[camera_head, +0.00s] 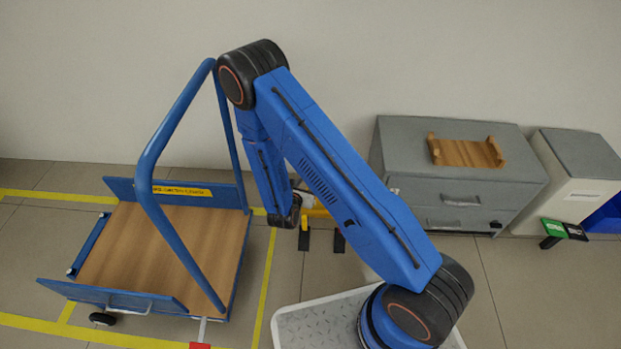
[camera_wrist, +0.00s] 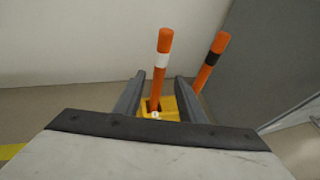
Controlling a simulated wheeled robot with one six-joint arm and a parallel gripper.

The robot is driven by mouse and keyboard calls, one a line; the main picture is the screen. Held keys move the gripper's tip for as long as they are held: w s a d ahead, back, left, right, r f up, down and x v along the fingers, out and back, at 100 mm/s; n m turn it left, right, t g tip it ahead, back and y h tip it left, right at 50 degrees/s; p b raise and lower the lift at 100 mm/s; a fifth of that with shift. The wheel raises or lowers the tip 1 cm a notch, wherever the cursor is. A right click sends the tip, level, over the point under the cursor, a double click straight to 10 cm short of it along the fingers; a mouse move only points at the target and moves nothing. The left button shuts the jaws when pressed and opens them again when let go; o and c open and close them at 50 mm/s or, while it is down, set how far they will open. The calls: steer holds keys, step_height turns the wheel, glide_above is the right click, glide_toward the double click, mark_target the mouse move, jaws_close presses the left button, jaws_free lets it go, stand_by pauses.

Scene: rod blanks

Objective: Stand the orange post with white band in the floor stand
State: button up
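The orange post with white band (camera_wrist: 164,62) stands nearly upright in the wrist view. Its lower end meets a yellow block (camera_wrist: 172,107) with a dark opening; I cannot tell if this block is the floor stand. My gripper (camera_wrist: 160,78) is open, with one dark finger on each side of the post in the picture. Gaps show between the post and both fingers, so it is not gripped. In the head view the posts are not clearly visible; my blue arm covers much of that area, where a bit of yellow shows.
A second orange post with black band (camera_wrist: 211,62) leans to the right beside the first. A grey cabinet (camera_head: 460,205) with a wooden tray (camera_head: 466,152) stands right. A blue cart (camera_head: 165,245) with a tall handle stands left. Yellow tape lines mark the tiled floor.

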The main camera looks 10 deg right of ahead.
steer(key=s+d+r+m+g+h, duration=0.1)
steer(key=s+d+r+m+g, duration=0.3)
steer(key=r, duration=0.6)
steer(key=s+d+r+m+g+h, duration=0.2)
steer(key=s+d+r+m, duration=0.4)
steer(key=r, duration=0.4)
steer(key=s+d+r+m+g+h, duration=0.1)
steer(key=s+d+r+m+g, duration=0.4)
steer(key=r, duration=0.6)
steer(key=s+d+r+m+y, duration=0.3)
steer(key=s+r+m+y, duration=0.2)
steer(key=s+r+m, duration=0.55)
steer(key=s+a+r+m+t+y, duration=0.2)
steer(key=s+a+y, duration=0.1)
steer(key=s, duration=0.3)
steer(key=s+a+r+m+t+y, duration=0.2)
steer(key=s+a+r+y, duration=0.1)
steer(key=s, duration=0.3)
steer(key=shift+a+r+t, duration=0.3)
steer(key=shift+a+r, duration=0.05)
steer(key=shift+a, duration=0.25)
